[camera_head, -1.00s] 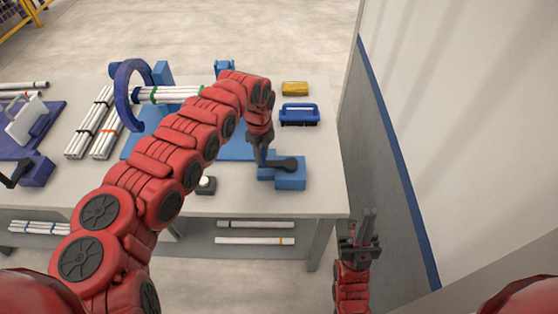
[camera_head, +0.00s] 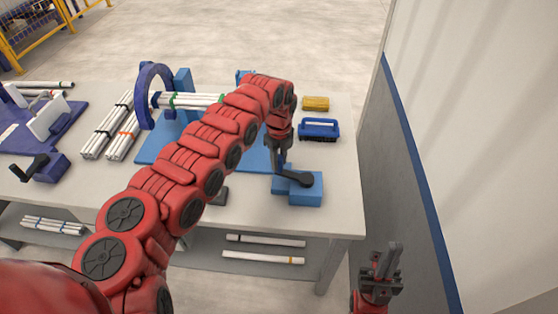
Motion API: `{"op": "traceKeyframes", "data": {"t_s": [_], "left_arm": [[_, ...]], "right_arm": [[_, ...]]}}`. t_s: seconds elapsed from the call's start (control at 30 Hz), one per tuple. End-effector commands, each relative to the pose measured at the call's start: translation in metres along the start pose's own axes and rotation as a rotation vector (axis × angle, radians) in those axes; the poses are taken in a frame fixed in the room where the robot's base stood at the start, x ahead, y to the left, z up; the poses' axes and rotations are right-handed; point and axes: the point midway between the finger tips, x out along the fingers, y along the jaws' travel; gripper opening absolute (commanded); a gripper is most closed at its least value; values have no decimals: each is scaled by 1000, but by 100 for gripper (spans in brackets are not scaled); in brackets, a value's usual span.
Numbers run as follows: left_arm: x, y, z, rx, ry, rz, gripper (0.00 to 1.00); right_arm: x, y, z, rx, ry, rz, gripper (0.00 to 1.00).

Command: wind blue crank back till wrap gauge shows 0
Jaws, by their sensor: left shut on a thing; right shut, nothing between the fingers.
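The blue crank (camera_head: 305,190) is a blue box with a black crank arm (camera_head: 293,178) on top, near the table's front right corner. The crank arm points left and slightly back. My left gripper (camera_head: 279,163) reaches down from above, shut on the crank handle at the arm's outer end; the handle is mostly hidden by the fingers. My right gripper (camera_head: 391,262) is shut and empty, off the table's right front corner. A blue ring (camera_head: 154,96) stands around a bundle of white pipes (camera_head: 195,99) with green bands. No wrap gauge reading can be made out.
Pipe bundles (camera_head: 108,125) lie on the table (camera_head: 90,188) at left, beside a second black-handled crank (camera_head: 40,167). A blue tool (camera_head: 319,129) and yellow block (camera_head: 316,103) lie at the right back. A wall (camera_head: 430,180) rises at right.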

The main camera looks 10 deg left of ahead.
Motion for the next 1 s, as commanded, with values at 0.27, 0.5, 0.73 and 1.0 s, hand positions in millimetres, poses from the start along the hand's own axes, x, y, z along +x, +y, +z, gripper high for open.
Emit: {"op": "traceKeyframes", "data": {"t_s": [0.27,0.5,0.73,1.0], "left_arm": [[0,-1,-1,1,1,-2,60],[0,0,-1,0,1,0,60],[-6,0,0,-1,0,0,60],[-63,-3,0,1,-4,-8,60]], "right_arm": [[0,0,0,0,0,0,0],[0,0,0,0,0,0,0],[-3,0,0,0,0,0,0],[-21,-1,4,0,0,0,0]]}}
